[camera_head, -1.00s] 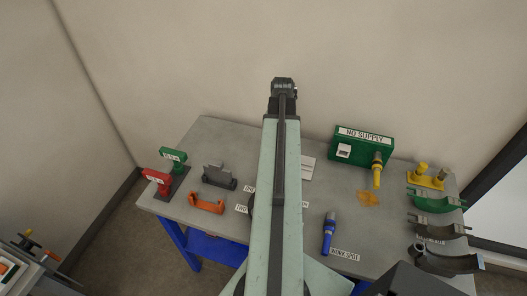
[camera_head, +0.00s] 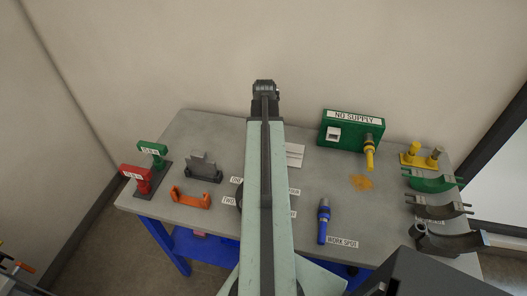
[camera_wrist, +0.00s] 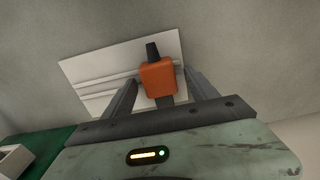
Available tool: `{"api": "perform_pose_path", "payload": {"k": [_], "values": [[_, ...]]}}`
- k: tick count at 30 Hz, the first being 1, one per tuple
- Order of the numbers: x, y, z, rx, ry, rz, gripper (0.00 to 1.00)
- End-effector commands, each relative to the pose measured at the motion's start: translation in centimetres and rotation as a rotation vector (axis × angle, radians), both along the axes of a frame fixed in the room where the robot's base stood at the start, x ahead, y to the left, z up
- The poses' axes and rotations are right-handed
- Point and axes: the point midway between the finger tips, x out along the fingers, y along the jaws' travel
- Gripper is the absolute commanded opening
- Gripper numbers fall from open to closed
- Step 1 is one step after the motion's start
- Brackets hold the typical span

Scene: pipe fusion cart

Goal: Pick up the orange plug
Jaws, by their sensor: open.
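The orange plug (camera_wrist: 158,78) shows in the wrist view as a small rounded block with a dark stub at its upper end and a dark part below it. It lies between the two fingers of my gripper (camera_wrist: 160,88). The fingers are spread, with a gap visible on each side of the plug. I cannot tell how far the plug is from them in depth. In the head view my arm covers the middle of the table, and I do not see the plug there.
A white ridged panel (camera_wrist: 110,70) is behind the plug. On the grey table (camera_head: 205,130) are a green NO SUPPLY box (camera_head: 350,130), a blue tool (camera_head: 323,222), an orange bracket (camera_head: 190,197), red (camera_head: 136,178) and green (camera_head: 152,150) blocks, and curved clamps (camera_head: 445,240) at right.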

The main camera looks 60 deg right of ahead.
Motion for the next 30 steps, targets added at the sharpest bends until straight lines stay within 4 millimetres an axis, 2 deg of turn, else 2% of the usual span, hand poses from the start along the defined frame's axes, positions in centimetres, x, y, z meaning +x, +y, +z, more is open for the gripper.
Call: {"api": "perform_pose_path", "payload": {"k": [4,5,9,12,22,26,30], "values": [[0.0,0.0,0.2,0.000,0.000,0.000,0.67],[0.0,0.0,0.2,0.000,0.000,0.001,0.65],[0.0,0.0,0.2,0.000,0.000,0.001,0.26],[0.1,0.0,0.2,0.000,0.000,0.001,0.00],[0.1,0.1,0.9,0.000,0.000,0.002,0.00],[0.1,0.1,2.6,0.000,0.000,0.002,0.00],[0.1,0.1,5.6,0.000,0.000,0.002,0.00]]}}
